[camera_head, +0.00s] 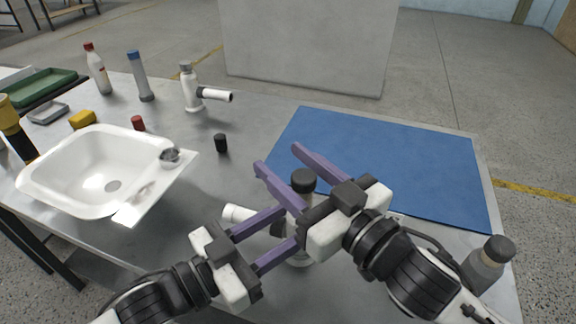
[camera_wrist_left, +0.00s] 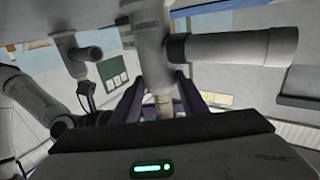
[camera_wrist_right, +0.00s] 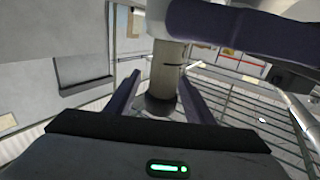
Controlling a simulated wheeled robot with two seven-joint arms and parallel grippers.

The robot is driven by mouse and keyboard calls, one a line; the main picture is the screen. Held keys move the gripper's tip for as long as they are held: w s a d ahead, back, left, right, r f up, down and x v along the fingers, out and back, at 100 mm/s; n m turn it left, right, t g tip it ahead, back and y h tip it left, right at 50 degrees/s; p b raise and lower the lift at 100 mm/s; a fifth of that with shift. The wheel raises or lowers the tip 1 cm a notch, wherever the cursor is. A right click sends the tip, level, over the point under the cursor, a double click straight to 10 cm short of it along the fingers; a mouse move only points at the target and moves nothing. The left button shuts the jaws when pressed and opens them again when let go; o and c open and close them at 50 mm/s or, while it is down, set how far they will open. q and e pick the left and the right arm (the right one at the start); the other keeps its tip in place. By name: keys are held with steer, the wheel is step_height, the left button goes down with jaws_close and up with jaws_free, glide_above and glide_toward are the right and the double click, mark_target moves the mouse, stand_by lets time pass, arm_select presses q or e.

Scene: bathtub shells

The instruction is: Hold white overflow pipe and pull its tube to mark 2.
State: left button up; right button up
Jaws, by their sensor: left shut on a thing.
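The white overflow pipe (camera_head: 236,213) stands upright near the table's front edge, its side branch pointing left and its dark cap (camera_head: 303,181) on top. My left gripper (camera_head: 291,226) is shut on its body. The body and wide branch also show in the left wrist view (camera_wrist_left: 154,45). My right gripper (camera_head: 277,157) is open, its purple fingers apart on either side of the cap. The right wrist view shows the pale tube (camera_wrist_right: 168,68) with a thin dark line, between the fingers. The grippers hide much of the pipe; I cannot read any mark number.
Another white pipe (camera_head: 192,92) with a branch stands at the back. A grey bottle-like part (camera_head: 487,264) with a dark cap stands at the right. A white sink (camera_head: 62,190) is at the left. The blue mat (camera_head: 390,160) is clear.

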mark_target(313, 188)
steer(key=v, duration=0.7)
steer(key=shift+s+d, duration=0.15)
steer(key=shift+s, duration=0.05)
stand_by(0.3)
arm_select(q)
steer(key=o, duration=1.2)
